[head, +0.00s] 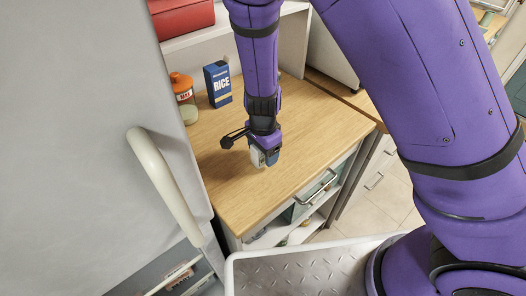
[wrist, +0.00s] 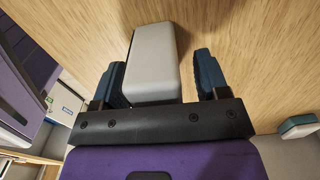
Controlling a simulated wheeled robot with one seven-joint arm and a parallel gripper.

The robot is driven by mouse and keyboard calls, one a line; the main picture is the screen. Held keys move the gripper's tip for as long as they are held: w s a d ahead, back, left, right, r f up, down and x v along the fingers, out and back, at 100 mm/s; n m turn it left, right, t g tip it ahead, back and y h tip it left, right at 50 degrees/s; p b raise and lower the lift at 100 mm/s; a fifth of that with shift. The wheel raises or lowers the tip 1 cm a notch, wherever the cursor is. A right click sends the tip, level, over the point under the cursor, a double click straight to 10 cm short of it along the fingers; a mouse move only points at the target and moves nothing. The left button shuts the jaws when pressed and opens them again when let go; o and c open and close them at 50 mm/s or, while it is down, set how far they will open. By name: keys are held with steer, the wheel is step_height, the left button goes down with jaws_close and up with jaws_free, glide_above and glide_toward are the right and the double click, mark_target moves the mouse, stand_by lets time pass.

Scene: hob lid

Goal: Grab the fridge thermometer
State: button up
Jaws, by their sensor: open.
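A small pale grey block, which I take to be the fridge thermometer (wrist: 153,62), stands on the wooden counter between my fingers in the wrist view. Its front face and markings cannot be made out. My gripper (wrist: 161,70) is open, with one blue finger on each side of it. The left finger is close to the block or touching it; a gap shows on the right. In the head view my gripper (head: 268,158) is low over the counter, and the pale block (head: 257,157) shows at its left side, partly hidden.
The wooden counter (head: 230,190) is clear around my gripper. A blue rice box (head: 217,84) and an orange-lidded jar (head: 184,95) stand at its back left. A red box (head: 181,16) sits on a shelf above. The large grey door with a pale handle (head: 165,185) stands at the left.

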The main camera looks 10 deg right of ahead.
steer(key=shift+f, duration=0.25)
steer(key=c, duration=1)
steer(key=shift+r, duration=0.15)
